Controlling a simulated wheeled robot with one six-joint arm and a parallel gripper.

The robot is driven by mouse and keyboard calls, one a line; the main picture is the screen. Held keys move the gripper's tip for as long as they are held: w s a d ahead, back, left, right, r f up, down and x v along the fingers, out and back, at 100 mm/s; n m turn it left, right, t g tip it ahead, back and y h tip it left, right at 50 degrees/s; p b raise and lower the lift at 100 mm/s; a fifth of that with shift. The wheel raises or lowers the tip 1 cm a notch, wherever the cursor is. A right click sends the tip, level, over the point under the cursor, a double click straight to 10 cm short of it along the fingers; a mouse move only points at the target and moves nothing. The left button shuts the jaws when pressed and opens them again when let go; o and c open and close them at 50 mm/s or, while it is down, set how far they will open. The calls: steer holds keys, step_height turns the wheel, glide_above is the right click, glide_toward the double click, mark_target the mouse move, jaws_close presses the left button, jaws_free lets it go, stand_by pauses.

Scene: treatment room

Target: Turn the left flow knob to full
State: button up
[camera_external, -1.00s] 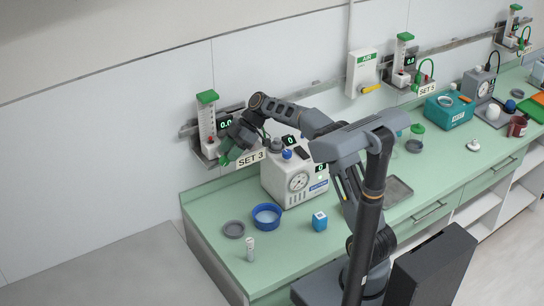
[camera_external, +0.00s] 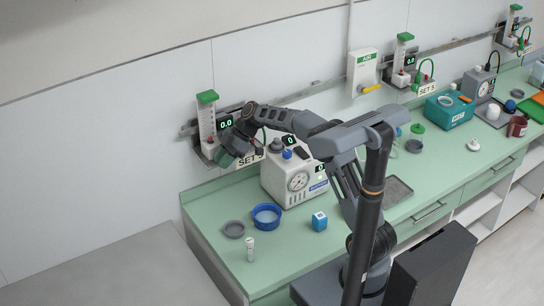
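The left flowmeter (camera_external: 207,117) is a clear upright tube with a green cap, mounted on the wall rail above a sign reading SET 3. Its small display (camera_external: 226,124) reads 0.0. The flow knob is hidden behind my gripper or too small to make out. The fingers are too small and dark to tell whether they are open or shut, or touching the knob.
A white suction unit (camera_external: 283,184) with a dial stands under my arm. A blue bowl (camera_external: 267,217), grey dish (camera_external: 234,230), small white tube (camera_external: 250,249) and blue cube (camera_external: 320,221) lie on the green counter (camera_external: 215,215). A second flowmeter (camera_external: 402,58) hangs farther right.

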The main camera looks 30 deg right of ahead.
steer(key=shift+c, duration=1.4)
steer(key=shift+s, duration=0.1)
steer(key=shift+a+h, duration=0.15)
steer(key=shift+h, duration=0.95)
steer(key=h+p, duration=0.2)
steer(key=h, duration=0.1)
steer(key=shift+a, duration=0.1)
steer(key=shift+f+h+p, duration=0.25)
steer(key=shift+h+p, duration=0.3)
steer(key=shift+h, duration=0.5)
steer(key=shift+f+h+p, duration=0.2)
steer(key=shift+h+p, duration=0.3)
steer(key=shift+h, duration=0.55)
steer(key=o, duration=0.8)
steer(key=shift+s+r, duration=0.1)
steer(key=shift+s, duration=0.1)
steer(key=shift+w, duration=0.15)
